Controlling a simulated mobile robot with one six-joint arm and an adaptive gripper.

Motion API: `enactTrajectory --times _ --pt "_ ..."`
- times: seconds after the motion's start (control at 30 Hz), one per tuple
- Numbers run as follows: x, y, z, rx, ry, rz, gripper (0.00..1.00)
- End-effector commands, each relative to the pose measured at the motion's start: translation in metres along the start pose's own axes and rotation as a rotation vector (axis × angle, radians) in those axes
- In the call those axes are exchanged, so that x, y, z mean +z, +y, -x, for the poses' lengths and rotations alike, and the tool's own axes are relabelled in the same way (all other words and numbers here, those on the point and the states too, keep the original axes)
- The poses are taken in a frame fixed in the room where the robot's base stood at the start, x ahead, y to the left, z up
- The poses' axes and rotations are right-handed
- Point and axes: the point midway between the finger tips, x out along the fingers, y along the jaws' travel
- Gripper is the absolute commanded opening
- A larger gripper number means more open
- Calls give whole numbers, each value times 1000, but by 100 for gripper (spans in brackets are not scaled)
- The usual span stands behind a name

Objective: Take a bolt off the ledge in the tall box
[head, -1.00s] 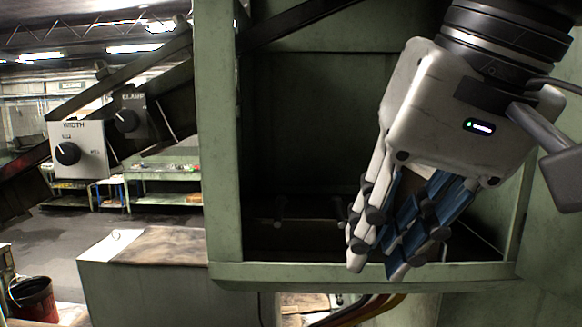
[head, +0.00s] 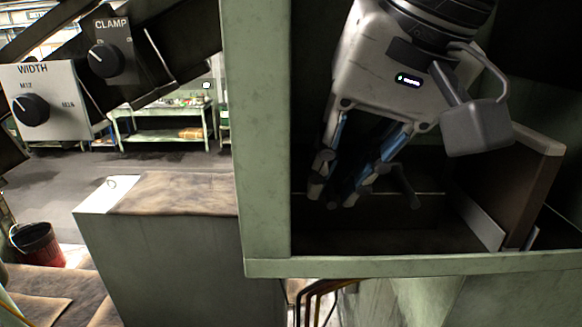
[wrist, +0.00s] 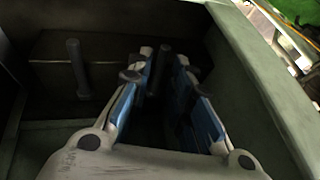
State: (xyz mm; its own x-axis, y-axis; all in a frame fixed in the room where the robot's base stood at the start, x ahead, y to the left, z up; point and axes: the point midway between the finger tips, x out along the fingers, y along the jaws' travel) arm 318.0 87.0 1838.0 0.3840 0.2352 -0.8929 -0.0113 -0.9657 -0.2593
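The tall box (head: 420,264) is a green, open-fronted metal box with a dark inside. A dark bolt (head: 404,186) stands inside it, right of my gripper (head: 332,193); this bolt seems to be the left one (wrist: 78,68) in the wrist view. A second dark bolt (wrist: 158,70) shows between the blue-padded fingers of my gripper (wrist: 162,66) in the wrist view. The fingers are open, with gaps visible beside that bolt. The fingers hide this bolt in the head view. The ledge (wrist: 110,78) is dark, and the bolts' contact with it is hard to make out.
The box's left post (head: 262,130) stands close to my gripper. A brown panel (head: 525,185) stands at the box's right. Outside are a green cabinet (head: 170,250), a red bucket (head: 38,246) and knobs marked WIDTH (head: 30,108) and CLAMP (head: 104,60).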

Motion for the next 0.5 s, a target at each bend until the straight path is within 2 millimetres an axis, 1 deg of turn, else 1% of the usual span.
enactTrajectory --times 0.1,0.3,0.5 --pt "0 0 -5 0 1 0 20" --pt "0 0 -5 0 1 0 19" --pt "0 0 -5 0 1 0 6"
